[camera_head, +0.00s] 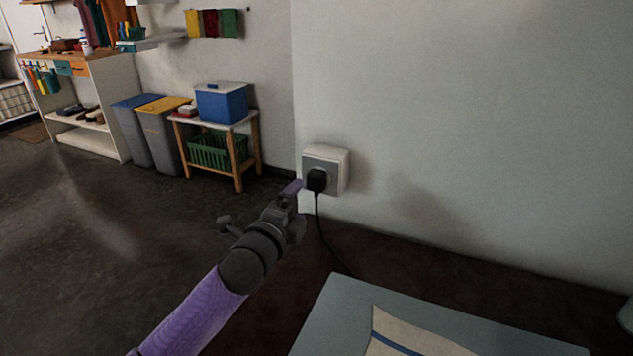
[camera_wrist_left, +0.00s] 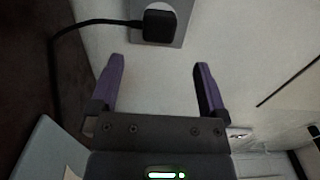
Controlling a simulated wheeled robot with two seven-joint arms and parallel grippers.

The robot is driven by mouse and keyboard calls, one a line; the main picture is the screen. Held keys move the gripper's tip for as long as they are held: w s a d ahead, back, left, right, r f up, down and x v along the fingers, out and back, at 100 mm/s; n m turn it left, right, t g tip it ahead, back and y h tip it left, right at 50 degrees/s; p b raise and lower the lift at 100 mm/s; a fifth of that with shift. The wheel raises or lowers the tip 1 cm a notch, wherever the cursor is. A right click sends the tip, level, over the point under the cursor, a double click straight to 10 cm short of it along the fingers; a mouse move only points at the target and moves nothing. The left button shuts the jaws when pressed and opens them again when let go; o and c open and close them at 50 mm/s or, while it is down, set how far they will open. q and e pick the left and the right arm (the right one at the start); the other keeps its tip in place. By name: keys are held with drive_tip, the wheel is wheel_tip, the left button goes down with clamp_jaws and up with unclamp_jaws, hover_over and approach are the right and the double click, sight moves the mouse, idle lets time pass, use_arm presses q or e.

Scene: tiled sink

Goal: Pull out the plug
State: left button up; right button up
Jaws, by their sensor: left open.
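A black plug (camera_head: 317,180) sits in a white and grey wall socket (camera_head: 340,160) near the corner of the wall. Its black cord (camera_head: 322,232) hangs down toward the floor. My left gripper (camera_head: 294,188) is close to the plug, just left of it in the head view. In the left wrist view, the plug (camera_wrist_left: 160,26) lies ahead of my left gripper (camera_wrist_left: 158,78), beyond its two purple fingers. The fingers are open, spread wider than the plug, with nothing between them. The plug's prongs are hidden in the socket. My right gripper is in neither view.
A light blue-grey table (camera_head: 340,295) with a striped cloth (camera_head: 400,340) stands at the lower right. A small wooden table (camera_head: 238,130) with a blue box (camera_head: 222,103) stands behind at the left, beside grey bins (camera_head: 160,140). The floor between is clear.

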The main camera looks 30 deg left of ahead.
sight(313, 184)
use_arm(q)
drive_tip(key=w+b, duration=0.1)
drive_tip(key=w, duration=0.2)
drive_tip(key=w+b, duration=0.2)
drive_tip(key=w, duration=0.2)
drive_tip(key=shift+a+f, duration=0.15)
drive_tip(key=shift+a, duration=0.05)
drive_tip(key=shift+w+b, duration=0.35)
drive_tip(key=shift+w, duration=0.15)
drive_tip(key=shift+p, duration=0.5)
idle(0.4)
